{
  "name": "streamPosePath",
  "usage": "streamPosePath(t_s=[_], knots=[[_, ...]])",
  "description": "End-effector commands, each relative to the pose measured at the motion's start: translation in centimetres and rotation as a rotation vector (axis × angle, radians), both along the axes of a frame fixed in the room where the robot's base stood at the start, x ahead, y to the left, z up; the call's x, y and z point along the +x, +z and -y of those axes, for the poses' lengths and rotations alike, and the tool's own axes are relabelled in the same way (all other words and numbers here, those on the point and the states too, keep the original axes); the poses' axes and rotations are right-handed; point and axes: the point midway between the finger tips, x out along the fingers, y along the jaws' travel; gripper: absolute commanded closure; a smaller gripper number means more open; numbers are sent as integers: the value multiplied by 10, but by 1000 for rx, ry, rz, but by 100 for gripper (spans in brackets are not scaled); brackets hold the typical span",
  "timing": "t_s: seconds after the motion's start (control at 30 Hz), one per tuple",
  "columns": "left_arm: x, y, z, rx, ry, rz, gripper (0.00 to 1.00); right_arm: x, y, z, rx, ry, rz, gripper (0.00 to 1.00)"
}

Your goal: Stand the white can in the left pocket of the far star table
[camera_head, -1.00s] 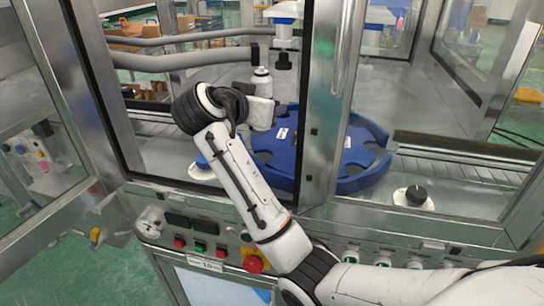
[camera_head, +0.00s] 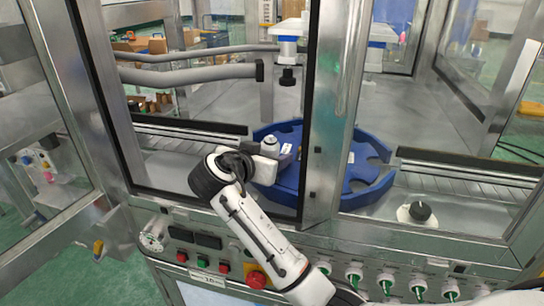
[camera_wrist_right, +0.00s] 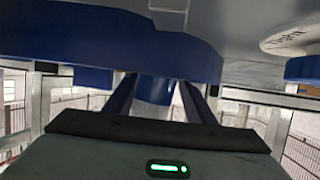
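The white can (camera_head: 270,144) shows only its upper end, with a grey top, in the head view. My right gripper (camera_head: 270,158) hides its lower part. In the right wrist view the can (camera_wrist_right: 155,88) is between the two dark fingers of my right gripper (camera_wrist_right: 160,98), which is shut on it. The blue star table (camera_head: 362,178) is behind the door post. The can is at its left side, low and roughly upright; whether its base touches a pocket floor is hidden. A blue surface is close to the fingers in the wrist view. My left gripper is not in view.
A metal door post (camera_head: 330,115) stands in front of the star table, just right of my wrist. Two grey hoses (camera_head: 190,73) and a black-tipped nozzle (camera_head: 288,76) hang above. Buttons line the front panel.

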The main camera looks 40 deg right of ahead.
Motion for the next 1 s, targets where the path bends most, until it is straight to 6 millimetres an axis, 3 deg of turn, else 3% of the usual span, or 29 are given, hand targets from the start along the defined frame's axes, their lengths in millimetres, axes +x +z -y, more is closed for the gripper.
streamPosePath(t_s=[0.33,0.8,1.0], knots=[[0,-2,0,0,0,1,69,-6,-4,-6,9,-6,-14,48],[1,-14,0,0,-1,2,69,-45,33,-79,7,-1,-6,48],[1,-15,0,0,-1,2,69,-54,42,-94,4,-4,-5,48]])
